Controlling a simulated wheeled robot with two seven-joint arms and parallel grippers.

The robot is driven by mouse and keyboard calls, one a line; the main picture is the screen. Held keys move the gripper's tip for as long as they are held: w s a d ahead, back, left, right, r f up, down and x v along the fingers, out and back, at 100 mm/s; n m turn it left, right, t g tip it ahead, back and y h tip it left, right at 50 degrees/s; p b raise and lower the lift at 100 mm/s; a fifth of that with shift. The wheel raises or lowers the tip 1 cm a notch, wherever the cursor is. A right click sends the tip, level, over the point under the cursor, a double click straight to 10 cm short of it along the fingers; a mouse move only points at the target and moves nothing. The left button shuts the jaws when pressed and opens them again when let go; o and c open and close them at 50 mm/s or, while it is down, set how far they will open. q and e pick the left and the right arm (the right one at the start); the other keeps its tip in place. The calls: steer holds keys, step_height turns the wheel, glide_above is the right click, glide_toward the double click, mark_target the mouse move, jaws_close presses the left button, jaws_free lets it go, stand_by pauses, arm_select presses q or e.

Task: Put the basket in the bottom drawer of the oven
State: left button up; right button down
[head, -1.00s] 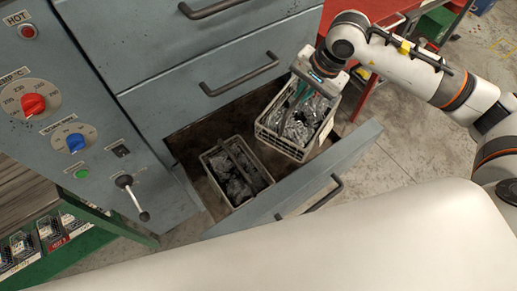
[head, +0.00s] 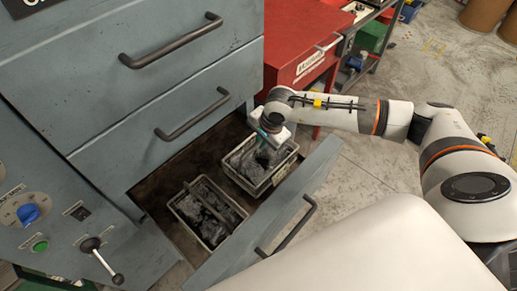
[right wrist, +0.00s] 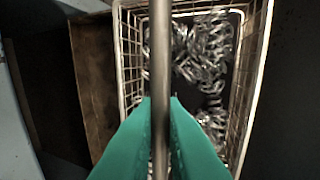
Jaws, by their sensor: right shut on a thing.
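The basket (head: 246,181) is a pale wire crate of shiny metal springs. It is at the right end of the open bottom drawer (head: 320,166) of the grey oven. My right gripper (head: 266,130) is shut on the basket's handle bar. In the right wrist view the teal fingers (right wrist: 160,125) close around the bar (right wrist: 160,50), with springs (right wrist: 205,55) below. The basket looks within the drawer's walls; whether it touches the floor is hard to tell. A second basket (head: 228,212) with dark contents stands in the drawer to its left. My left gripper is not in view.
The drawer front with its handle (head: 287,228) stands out towards me. Closed drawers with handles (head: 192,114) are above. A red cabinet (head: 285,40) is behind right. A lever (head: 103,258) and knob (head: 28,213) are on the oven panel.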

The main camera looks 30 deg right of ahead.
mark_target(259, 153)
step_height(259, 153, down, 3)
steer(key=shift+f+p, duration=0.2)
steer(key=shift+p, duration=0.15)
steer(key=shift+f, duration=0.15)
steer(key=shift+f, duration=0.1)
steer(key=c, duration=1.5)
jaws_free()
steer(key=shift+s, duration=0.1)
steer(key=shift+r, duration=0.45)
steer(key=b+v, duration=0.2)
steer(key=v, duration=0.9)
steer(key=shift+s+r, duration=0.15)
